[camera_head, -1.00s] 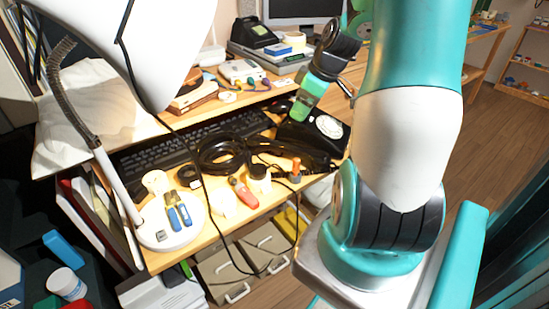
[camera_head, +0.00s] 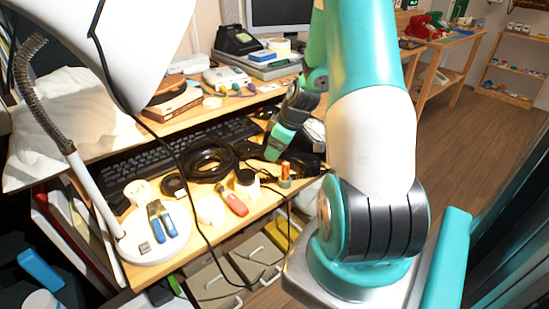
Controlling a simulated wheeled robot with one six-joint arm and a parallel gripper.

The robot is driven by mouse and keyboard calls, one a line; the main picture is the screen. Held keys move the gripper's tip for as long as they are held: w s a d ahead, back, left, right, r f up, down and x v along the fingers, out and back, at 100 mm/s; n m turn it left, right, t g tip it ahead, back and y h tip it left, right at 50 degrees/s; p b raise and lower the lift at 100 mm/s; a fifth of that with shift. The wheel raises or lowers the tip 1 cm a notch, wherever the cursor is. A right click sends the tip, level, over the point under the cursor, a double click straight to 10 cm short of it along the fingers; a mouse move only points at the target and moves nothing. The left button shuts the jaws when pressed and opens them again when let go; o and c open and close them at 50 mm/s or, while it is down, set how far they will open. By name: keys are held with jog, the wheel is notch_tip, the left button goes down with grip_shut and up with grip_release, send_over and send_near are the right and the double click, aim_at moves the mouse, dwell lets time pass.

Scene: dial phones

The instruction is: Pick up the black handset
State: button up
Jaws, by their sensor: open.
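My gripper (camera_head: 279,144) is over the right part of the desk, pointing down and left, and I see nothing held in it. A black phone stands just right of it, with part of its pale dial (camera_head: 317,128) showing. My arm hides much of that phone. A long black shape (camera_head: 305,161) in front of the phone looks like the black handset, but its outline merges with dark cables. The gripper overlaps the phone area in this view; I cannot tell whether it touches anything.
A black coiled cable (camera_head: 207,160) and a keyboard (camera_head: 165,147) lie left of the gripper. A red-handled tool (camera_head: 234,200), a dark-topped jar (camera_head: 246,184) and a lamp base (camera_head: 157,235) stand near the front edge. A red phone (camera_head: 424,25) stands on the far right table.

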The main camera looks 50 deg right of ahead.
jog(key=x, duration=0.3)
jog(key=shift+w+d+f, duration=0.1)
jog(key=shift+d+f, duration=0.05)
jog(key=shift+f, duration=0.1)
jog(key=shift+c, duration=0.5)
jog(key=c, duration=1.1)
jog(key=shift+r, duration=0.1)
jog(key=shift+r, duration=0.1)
